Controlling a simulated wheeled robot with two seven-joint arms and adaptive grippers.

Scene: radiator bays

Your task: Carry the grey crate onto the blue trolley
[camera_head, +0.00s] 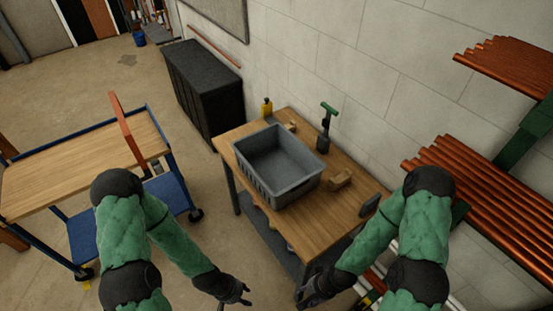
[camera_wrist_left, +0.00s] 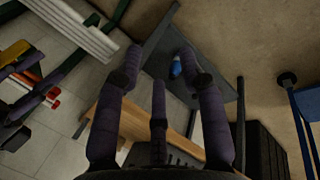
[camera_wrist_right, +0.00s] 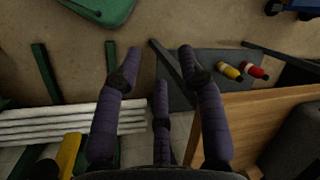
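The grey crate (camera_head: 296,187) stands upright and looks empty on a wooden-topped workbench (camera_head: 335,206) in the middle of the head view. The blue trolley (camera_head: 60,180), with a bare wooden top and a blue lower shelf, stands to the left, apart from the bench. My left gripper (camera_head: 244,296) and my right gripper (camera_head: 301,296) are low in front of the bench, both apart from the crate. In the left wrist view the left fingers (camera_wrist_left: 160,75) are spread and empty. In the right wrist view the right fingers (camera_wrist_right: 155,75) are spread and empty.
A red handle (camera_head: 127,130) rises at the trolley. A black cabinet (camera_head: 203,85) stands behind. Copper pipes (camera_head: 490,195) fill the right. Floor is clear between trolley and bench.

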